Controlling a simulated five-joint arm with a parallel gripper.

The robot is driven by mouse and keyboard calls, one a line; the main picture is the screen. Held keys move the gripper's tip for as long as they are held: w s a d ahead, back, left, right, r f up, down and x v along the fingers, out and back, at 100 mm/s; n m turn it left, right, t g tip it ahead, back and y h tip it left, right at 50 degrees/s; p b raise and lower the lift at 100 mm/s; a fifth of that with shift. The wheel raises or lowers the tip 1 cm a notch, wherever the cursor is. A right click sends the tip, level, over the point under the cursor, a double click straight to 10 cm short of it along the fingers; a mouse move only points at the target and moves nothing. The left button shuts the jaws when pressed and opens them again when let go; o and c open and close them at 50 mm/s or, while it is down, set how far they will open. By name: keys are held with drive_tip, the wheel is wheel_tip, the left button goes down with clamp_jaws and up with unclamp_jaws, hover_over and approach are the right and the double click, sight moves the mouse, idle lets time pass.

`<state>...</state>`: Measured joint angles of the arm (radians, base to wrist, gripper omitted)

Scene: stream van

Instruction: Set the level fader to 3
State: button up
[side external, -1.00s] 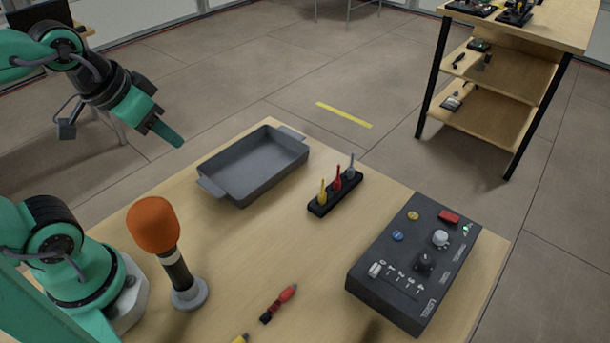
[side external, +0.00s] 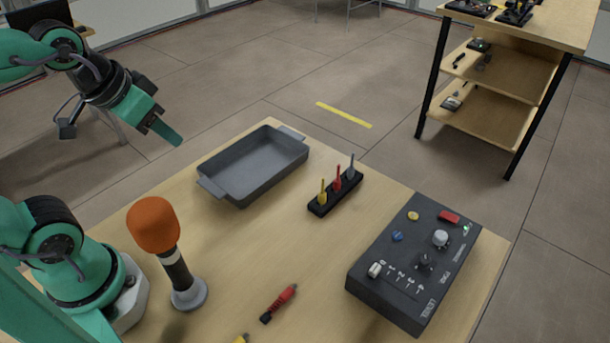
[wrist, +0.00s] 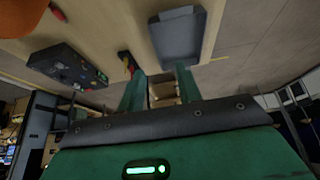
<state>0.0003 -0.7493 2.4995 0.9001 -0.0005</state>
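The dark control box (side external: 415,262) sits at the table's right side. The level fader's pale cap (side external: 375,269) is at the left end of its numbered row, by the 0 mark, with the other numbers running to the right. The box (wrist: 68,66) also shows at the left there, where the fader is too small to read.
A grey tray (side external: 206,184) lies at the table's back. A black rack (side external: 318,207) holds yellow, red and grey plugs. An orange-topped microphone (side external: 153,226) stands at front left. A red connector (side external: 279,302) lies in front. Bare tabletop (side external: 300,245) lies between them and the box.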

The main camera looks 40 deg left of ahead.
drive_tip(key=shift+w, duration=0.1)
drive_tip(key=g, duration=0.6)
hover_over(375, 268)
drive_tip(key=f, duration=1)
drive_tip(key=shift+w+a+f, duration=0.1)
drive_tip(key=shift+a+f, duration=0.1)
drive_tip(key=shift+d+f, duration=0.2)
drive_tip(key=shift+d, duration=0.05)
drive_tip(key=shift+f, duration=3.9)
